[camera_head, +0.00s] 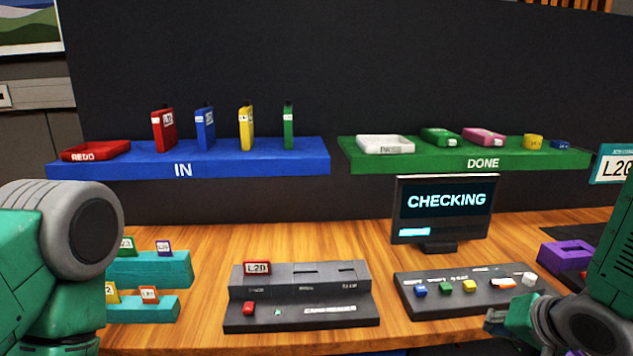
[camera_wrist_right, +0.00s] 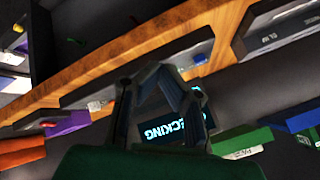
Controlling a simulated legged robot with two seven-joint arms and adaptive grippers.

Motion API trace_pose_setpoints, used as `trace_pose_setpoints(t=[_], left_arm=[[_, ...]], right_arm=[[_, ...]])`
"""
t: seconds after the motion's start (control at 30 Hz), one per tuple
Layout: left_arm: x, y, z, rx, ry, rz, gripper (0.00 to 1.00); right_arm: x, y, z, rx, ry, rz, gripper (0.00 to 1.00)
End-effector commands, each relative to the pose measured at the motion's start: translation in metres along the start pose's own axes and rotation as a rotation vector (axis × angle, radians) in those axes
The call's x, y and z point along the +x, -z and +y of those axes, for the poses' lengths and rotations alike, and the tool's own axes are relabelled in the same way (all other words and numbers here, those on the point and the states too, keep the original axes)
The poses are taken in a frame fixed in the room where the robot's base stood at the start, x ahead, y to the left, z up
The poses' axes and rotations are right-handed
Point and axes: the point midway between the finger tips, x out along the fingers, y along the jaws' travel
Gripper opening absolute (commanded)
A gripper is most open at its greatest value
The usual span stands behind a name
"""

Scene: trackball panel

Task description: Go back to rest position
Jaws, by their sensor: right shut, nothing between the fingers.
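My right gripper (camera_head: 500,319) is at the lower right, in front of the right end of the button panel (camera_head: 455,301). In the right wrist view its fingers (camera_wrist_right: 157,74) come together, shut and empty. My left arm comes in at the left edge, but its gripper does not show. The monitor (camera_head: 445,204) reads CHECKING with a partly filled bar; its screen also shows in the right wrist view (camera_wrist_right: 168,130). The card reader (camera_head: 300,312) holds a red-framed card (camera_head: 257,268) marked L20 in its left part.
A blue IN shelf (camera_head: 250,158) holds a red tray and several upright coloured cases. A green DONE shelf (camera_head: 550,157) holds a white tray and several items. Teal card racks (camera_head: 155,271) stand left on the wooden desk (camera_head: 340,240). A purple block (camera_head: 566,254) is at right.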

Motion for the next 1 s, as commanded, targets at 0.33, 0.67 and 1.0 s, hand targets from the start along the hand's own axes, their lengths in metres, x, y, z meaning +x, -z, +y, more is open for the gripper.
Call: trace_pose_setpoints(t=[0.33, 0.67, 1.0], left_arm=[[0.014, -0.001, 0.0, 0.0, 0.0, 0.0, 0.44], [0.039, -0.002, 0.0, 0.0, 0.0, 0.0, 0.44], [0.048, -0.002, 0.0, 0.0, 0.0, 0.0, 0.44]], right_arm=[[0.034, -0.092, 0.056, -0.136, -0.101, -0.133, 0.0], [0.048, -0.264, 0.161, -0.416, -0.255, -0.44, 0.0], [0.025, -0.344, 0.209, -0.586, -0.304, -0.626, 0.0]])
